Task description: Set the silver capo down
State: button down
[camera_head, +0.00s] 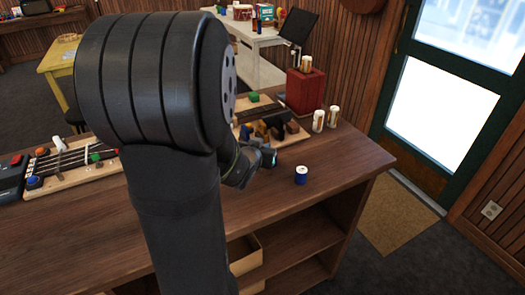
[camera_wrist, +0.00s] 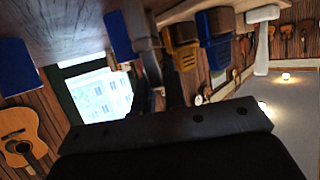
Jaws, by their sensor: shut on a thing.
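My gripper (camera_head: 262,157) is low over the wooden workbench, right of my dark arm, close to the row of coloured capos (camera_head: 270,129). In the wrist view my gripper (camera_wrist: 160,75) shows its dark fingers shut on a small grey piece, which appears to be the silver capo (camera_wrist: 146,38). The capo is mostly hidden by the fingers, and I cannot tell whether it touches the bench. A yellow capo (camera_wrist: 182,42) and a blue capo (camera_wrist: 216,48) are beside the fingers in the wrist view.
A blue-and-white can (camera_head: 301,176) stands right of the gripper. Two pale cans (camera_head: 318,121) and (camera_head: 333,116) stand near a red box (camera_head: 306,90) behind. A ukulele neck (camera_head: 75,160) lies left. The bench (camera_head: 345,165) is clear at its front right.

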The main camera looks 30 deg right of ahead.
notch_tip(320, 180, up, 10)
jog(key=shift+f, duration=0.2)
jog(key=shift+r, duration=0.15)
dwell(0.4)
